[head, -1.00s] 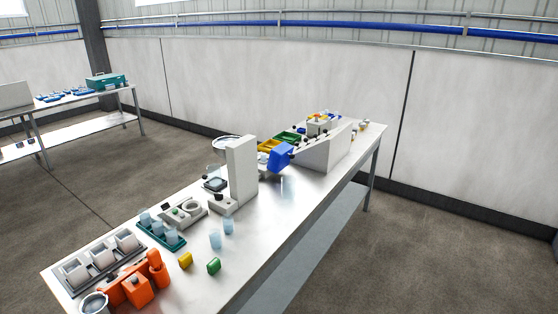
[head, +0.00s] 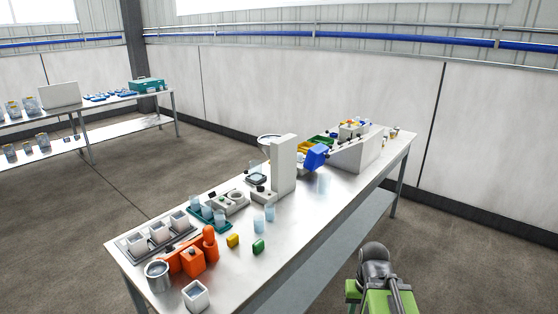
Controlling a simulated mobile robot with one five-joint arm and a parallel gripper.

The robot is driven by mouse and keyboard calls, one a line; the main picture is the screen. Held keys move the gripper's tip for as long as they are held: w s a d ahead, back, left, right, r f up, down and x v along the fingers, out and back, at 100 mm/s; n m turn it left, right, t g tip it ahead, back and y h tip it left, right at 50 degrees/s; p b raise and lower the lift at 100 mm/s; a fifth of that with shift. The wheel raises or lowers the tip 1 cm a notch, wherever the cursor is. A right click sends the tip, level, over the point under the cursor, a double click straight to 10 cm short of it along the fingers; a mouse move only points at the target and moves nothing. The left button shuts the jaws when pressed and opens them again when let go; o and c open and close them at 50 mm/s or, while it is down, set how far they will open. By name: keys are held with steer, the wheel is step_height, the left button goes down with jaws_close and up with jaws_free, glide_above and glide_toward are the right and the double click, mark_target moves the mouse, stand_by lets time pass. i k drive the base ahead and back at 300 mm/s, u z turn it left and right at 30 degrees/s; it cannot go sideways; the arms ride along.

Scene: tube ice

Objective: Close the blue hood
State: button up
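The blue hood (head: 316,155) is a small blue box-like part towards the far half of the long metal table. It sits tilted at the near-left end of a white sloped housing (head: 358,152). Whether it is open or shut is too small to tell. A green and grey part of my arm shows at the bottom right, in front of the table and well apart from the hood. My gripper's fingertips do not show.
The long table (head: 290,222) carries a tall white block (head: 283,164), an orange rack (head: 193,258), clear cups, and yellow and green pieces on its near half. A second table (head: 120,101) stands at the left. The floor (head: 470,265) to the right is clear.

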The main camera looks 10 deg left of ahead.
mark_target(316, 156)
steer(key=u, duration=0.05)
steer(key=i, duration=1)
steer(key=u, duration=0.05)
